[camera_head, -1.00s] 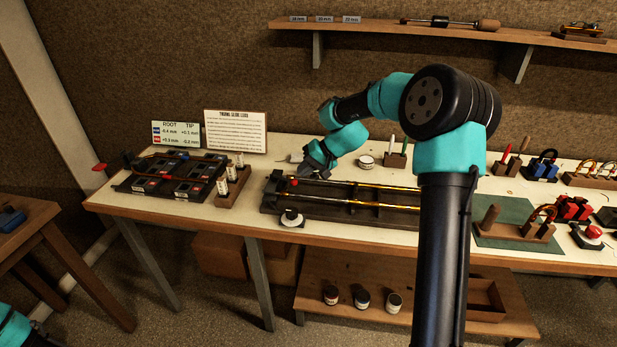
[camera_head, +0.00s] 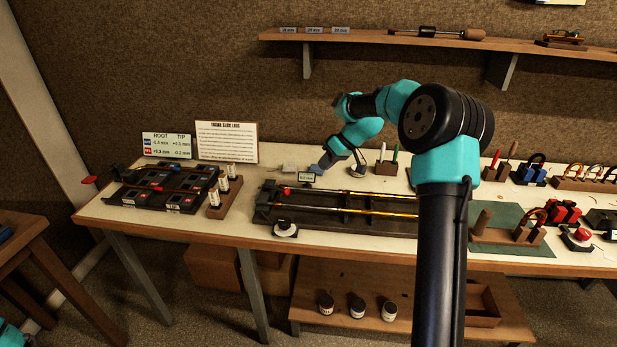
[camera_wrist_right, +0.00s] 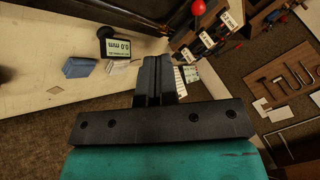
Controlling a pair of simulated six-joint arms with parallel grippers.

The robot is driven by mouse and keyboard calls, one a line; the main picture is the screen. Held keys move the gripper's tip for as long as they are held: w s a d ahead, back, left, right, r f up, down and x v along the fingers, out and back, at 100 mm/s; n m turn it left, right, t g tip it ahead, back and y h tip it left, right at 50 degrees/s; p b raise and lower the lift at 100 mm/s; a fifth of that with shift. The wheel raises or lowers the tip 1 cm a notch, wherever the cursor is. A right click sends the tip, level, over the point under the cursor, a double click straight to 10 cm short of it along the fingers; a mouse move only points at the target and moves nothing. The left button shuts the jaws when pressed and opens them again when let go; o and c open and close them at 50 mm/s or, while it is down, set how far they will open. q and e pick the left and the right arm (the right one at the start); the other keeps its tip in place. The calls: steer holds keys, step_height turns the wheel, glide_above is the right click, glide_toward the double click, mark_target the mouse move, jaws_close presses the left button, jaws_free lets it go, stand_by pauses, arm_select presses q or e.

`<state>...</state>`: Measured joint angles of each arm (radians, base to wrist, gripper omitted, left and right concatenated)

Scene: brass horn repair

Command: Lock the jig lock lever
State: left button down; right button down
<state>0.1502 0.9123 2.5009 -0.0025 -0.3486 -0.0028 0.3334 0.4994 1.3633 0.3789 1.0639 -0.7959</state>
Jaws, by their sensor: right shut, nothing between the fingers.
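The long dark jig (camera_head: 345,222) lies on the bench with brass tubes along it. A red knob (camera_head: 286,190), which looks like the lock lever's end, sits at the jig's left end. A red ball (camera_wrist_right: 198,7) shows at the top edge of the right wrist view. My right gripper (camera_head: 322,168) is shut and empty, above the bench behind the jig, to the right of the red knob and apart from it. Its closed fingers show in the wrist view (camera_wrist_right: 158,65). The lever's exact angle is too small to tell. My left gripper is out of view.
A small display (camera_head: 306,178) stands between gripper and jig; it reads 0.0 mm in the wrist view (camera_wrist_right: 115,47). A round white-based item (camera_head: 286,229) sits at the jig's front. A dark tray (camera_head: 165,187) and a vial rack (camera_head: 226,195) stand left.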

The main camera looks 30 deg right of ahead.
mark_target(276, 189)
steer(key=x, duration=1)
steer(key=a, duration=0.2)
steer(key=shift+s+a+r, duration=0.25)
steer(key=shift+a, duration=0.7)
steer(key=shift+a, duration=0.15)
